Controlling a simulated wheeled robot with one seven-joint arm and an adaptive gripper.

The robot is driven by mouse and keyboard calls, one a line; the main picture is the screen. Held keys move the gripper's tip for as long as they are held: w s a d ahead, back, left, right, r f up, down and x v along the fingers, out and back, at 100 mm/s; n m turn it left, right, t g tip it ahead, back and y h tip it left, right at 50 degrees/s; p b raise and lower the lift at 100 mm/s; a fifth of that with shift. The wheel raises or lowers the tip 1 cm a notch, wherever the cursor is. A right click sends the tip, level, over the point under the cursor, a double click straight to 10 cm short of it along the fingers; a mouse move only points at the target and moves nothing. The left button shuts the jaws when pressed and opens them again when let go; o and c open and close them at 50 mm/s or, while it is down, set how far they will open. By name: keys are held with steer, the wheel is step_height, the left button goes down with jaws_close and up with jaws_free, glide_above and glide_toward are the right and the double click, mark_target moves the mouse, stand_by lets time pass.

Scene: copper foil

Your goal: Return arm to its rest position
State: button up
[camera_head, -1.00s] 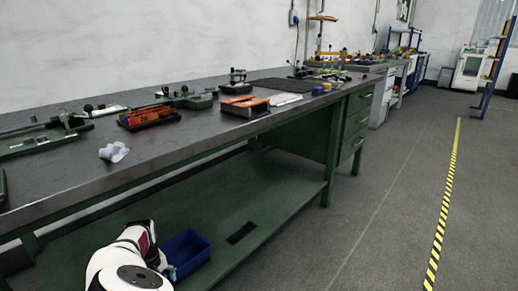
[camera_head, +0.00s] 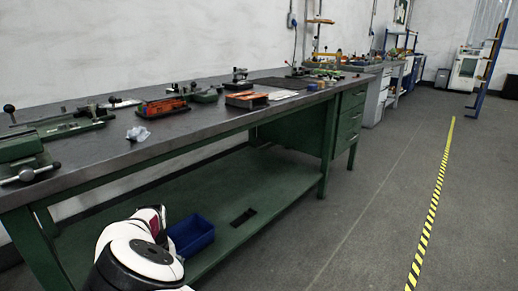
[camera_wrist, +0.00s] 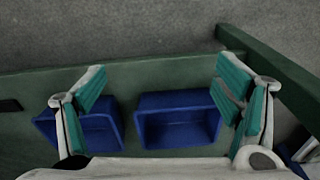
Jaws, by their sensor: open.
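My arm (camera_head: 140,250) is folded low in front of the bench's lower shelf in the head view. My gripper (camera_wrist: 163,78) shows in the wrist view with its two teal-padded fingers spread wide apart and nothing between them. Beyond the fingers are two blue bins on the green shelf, a left bin (camera_wrist: 98,135) and a middle bin (camera_wrist: 180,128). The left finger overlaps part of the left bin, and the right finger borders the middle bin. In the head view the gripper itself is hidden behind my arm.
The green workbench (camera_head: 190,142) carries a vise (camera_head: 28,160), a crumpled pale piece (camera_head: 138,134) and several tools. One blue bin (camera_head: 192,236) shows on the lower shelf (camera_head: 262,190) beside my arm. The grey floor (camera_head: 380,215) at the right is open, with a striped line (camera_head: 434,205).

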steer(key=w+d+r+m, duration=0.3)
steer(key=d+r, duration=0.4)
steer(key=r, duration=0.3)
steer(key=s+d+r+m+g+y, duration=0.15)
steer(key=s+d+r, duration=0.25)
steer(key=d+r, duration=0.7)
steer(key=s+d+r+m+y, duration=0.2)
steer(key=s+d+r, duration=0.3)
steer(key=d+r, duration=0.65)
steer(key=s+d+r+m+h, duration=0.1)
steer(key=s+d+r, duration=0.2)
steer(key=s+d, duration=0.4)
steer(key=s+d+r, duration=0.4)
steer(key=s, duration=0.6)
steer(key=s+d+f+m+t+h, duration=0.15)
steer(key=s+d, duration=0.25)
steer(key=s, duration=0.4)
steer(key=s+d+f+h, duration=0.2)
steer(key=s+d+f, duration=0.15)
steer(key=s, duration=0.45)
step_height(320, 180, up, 37)
steer(key=t+p, duration=0.4)
steer(key=p, duration=3)
steer(key=shift+w+d, duration=0.15)
steer(key=shift+w, duration=0.2)
